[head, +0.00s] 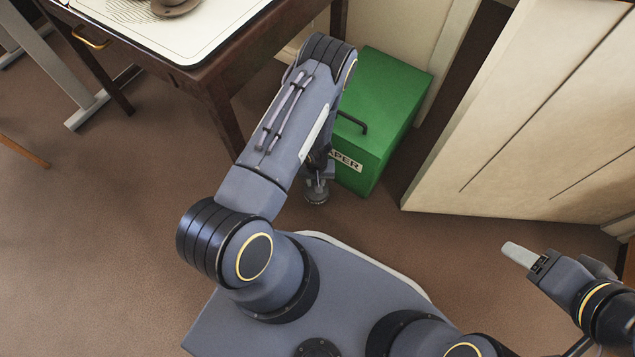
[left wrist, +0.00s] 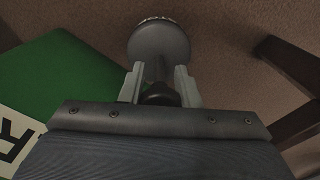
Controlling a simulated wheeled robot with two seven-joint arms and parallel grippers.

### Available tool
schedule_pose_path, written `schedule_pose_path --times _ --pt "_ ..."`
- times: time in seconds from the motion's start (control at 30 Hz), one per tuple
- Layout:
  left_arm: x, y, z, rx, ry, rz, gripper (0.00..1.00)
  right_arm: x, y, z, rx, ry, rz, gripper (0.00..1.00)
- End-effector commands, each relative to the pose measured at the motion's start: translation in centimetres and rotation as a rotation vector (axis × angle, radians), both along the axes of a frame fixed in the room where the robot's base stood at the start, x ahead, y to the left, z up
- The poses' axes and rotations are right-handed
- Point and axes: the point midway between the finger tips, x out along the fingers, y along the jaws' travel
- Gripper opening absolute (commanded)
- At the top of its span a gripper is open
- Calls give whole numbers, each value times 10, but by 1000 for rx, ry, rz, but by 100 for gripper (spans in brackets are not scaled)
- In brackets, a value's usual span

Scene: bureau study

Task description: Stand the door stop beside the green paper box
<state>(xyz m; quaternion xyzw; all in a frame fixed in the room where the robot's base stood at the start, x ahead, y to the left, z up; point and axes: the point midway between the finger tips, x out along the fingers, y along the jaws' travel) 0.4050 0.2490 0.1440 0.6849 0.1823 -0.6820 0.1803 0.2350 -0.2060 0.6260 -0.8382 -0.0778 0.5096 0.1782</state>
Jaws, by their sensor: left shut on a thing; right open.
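The green paper box (head: 380,110) stands on the floor beside the desk, with a dark handle on its lid and a label on its near side. The door stop (head: 317,193) is a grey piece with a round base, close to the box's left front corner, at or just above the floor. My left gripper (left wrist: 160,82) is shut on its narrow part, and the round disc of the door stop (left wrist: 158,42) shows beyond the fingers. Whether the base touches the floor I cannot tell. My arm hides part of the box. My right gripper (head: 521,256) is open and empty at the right.
A dark wooden desk (head: 215,90) stands at the upper left, its leg close to my left arm. A cream cabinet (head: 520,120) stands to the right of the box. Brown carpet (head: 110,220) is clear at the left and in front of the cabinet.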

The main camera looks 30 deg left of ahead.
Motion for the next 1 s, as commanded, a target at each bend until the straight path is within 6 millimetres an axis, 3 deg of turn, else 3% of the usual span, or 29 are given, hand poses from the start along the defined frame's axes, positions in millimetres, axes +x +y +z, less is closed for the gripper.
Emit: schedule_pose_path --times 0.03,0.13,0.57,0.6,0.73,1.0 --pt "-1 -2 -13 -4 3 1 0 0 0 -10 0 1 0 55" --pt "-1 -2 -22 -4 2 0 0 0 0 -16 0 1 0 55" --pt "-1 -2 -25 -4 2 0 0 0 0 -18 0 1 0 55" --pt "-2 -2 -25 -4 3 0 33 0 0 -17 0 1 0 55" --pt "-2 -2 -25 -4 3 0 50 0 0 -17 0 1 0 55" --pt "-2 -2 -24 -4 3 0 51 0 0 -16 0 1 0 55"
